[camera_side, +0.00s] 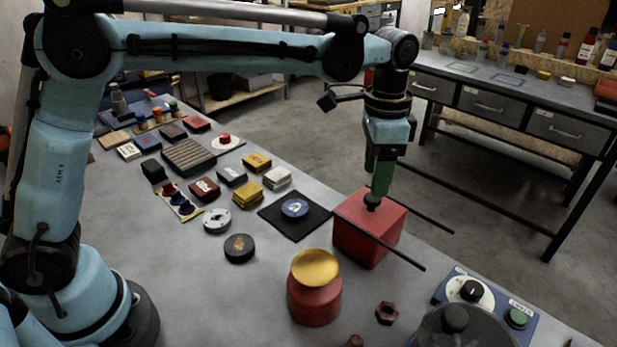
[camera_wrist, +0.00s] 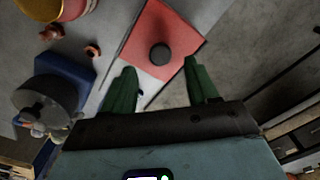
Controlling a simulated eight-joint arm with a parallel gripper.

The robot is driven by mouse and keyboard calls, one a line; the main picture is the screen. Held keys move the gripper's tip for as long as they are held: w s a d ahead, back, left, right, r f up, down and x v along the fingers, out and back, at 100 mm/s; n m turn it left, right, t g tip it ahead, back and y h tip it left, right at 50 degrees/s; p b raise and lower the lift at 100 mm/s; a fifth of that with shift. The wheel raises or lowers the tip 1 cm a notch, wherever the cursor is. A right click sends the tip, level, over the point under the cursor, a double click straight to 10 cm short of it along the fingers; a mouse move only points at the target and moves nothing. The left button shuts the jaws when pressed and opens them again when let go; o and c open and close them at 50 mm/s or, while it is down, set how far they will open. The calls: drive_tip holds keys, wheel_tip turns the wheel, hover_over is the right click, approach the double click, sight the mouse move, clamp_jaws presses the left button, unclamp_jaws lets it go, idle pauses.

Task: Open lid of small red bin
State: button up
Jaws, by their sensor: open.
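The small red bin (camera_side: 362,243) is a red box near the table's right edge, with a dark round knob (camera_side: 373,203) on top. Its flat red lid (camera_wrist: 148,31) lies on it and looks shut. My gripper (camera_side: 377,188), with green fingers, points down just above the knob. In the wrist view the fingers are apart, and the knob (camera_wrist: 160,54) shows between and slightly beyond the fingertips (camera_wrist: 160,64). I cannot tell whether a finger touches the knob. Nothing is held.
A red pot with a yellow top (camera_side: 315,290) stands in front of the bin. Two dark rods (camera_side: 395,253) stick out beside the bin. A blue control box (camera_side: 490,296) and a red nut (camera_side: 387,312) lie at right front. Several small boxes fill the left.

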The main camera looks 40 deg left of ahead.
sight(372, 204)
drive_tip(key=shift+f, duration=2.25)
clamp_jaws()
